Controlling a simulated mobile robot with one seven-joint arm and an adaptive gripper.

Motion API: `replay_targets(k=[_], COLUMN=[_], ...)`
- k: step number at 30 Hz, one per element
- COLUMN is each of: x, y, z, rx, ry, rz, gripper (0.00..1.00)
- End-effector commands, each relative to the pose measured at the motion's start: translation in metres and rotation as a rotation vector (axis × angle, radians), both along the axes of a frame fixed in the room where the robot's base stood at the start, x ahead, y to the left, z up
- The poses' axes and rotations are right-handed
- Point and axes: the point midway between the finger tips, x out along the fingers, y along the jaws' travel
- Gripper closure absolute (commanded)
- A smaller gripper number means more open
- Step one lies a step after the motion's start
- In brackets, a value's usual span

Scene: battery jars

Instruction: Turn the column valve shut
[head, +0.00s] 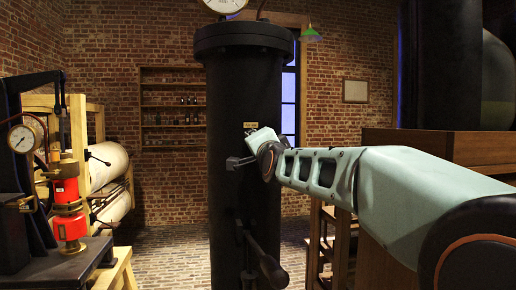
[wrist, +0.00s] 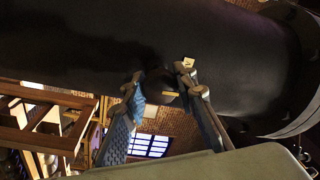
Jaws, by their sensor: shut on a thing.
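The black column (head: 240,90) stands upright in the middle of the head view and fills the upper part of the wrist view (wrist: 90,40). A dark valve handle (wrist: 160,88) sticks out from it in the wrist view, with a small pale tag (wrist: 188,62) beside it. My gripper (wrist: 161,78) has its two fingers on either side of this handle and is shut on it. In the head view my wrist hides most of the gripper and the handle. A dark piece (head: 238,162) shows just left of my wrist; I cannot tell whether it is handle or finger.
A lower dark lever (head: 268,264) sticks out near the column's foot. A press with a red cylinder (head: 68,205) and gauge (head: 22,138) stands at left. A wooden shelf (head: 172,108) is on the back brick wall. Brick floor left of the column is clear.

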Motion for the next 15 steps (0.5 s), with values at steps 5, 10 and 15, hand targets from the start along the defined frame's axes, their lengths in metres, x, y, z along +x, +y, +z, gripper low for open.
replay_targets(k=[5,10,15], x=[-0.0007,-0.0006,-0.0006], y=[0.0004,0.0002,0.0001], z=[0.0028,0.0032,0.0036], rx=[0.046,0.061,0.063], ry=[0.008,0.012,0.012], rz=[0.0,0.0,0.0], gripper=[0.98,0.98,0.98])
